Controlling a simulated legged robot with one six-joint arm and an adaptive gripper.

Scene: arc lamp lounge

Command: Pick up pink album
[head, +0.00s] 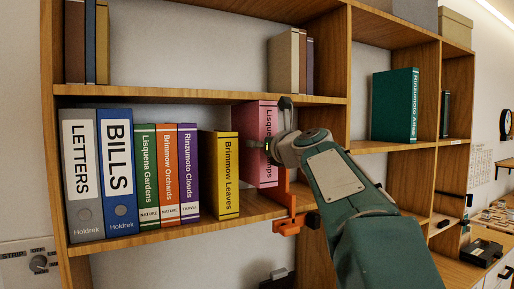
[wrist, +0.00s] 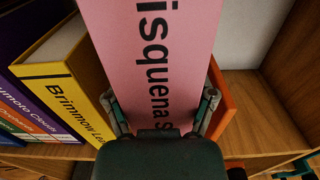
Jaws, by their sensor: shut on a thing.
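My gripper (head: 272,147) reaches in from the right and is shut on the pink album. In the wrist view the pink album (wrist: 155,60) fills the middle, with one finger of my gripper (wrist: 160,122) on each side of its spine. The album's lower part is hidden behind my gripper in the wrist view.
A yellow book (head: 223,175) stands left of the album with a gap between. Farther left are purple, orange and green books and two binders (head: 118,170). An orange bracket (head: 287,205) stands close at the album's right. A wooden divider (head: 338,75) rises farther right.

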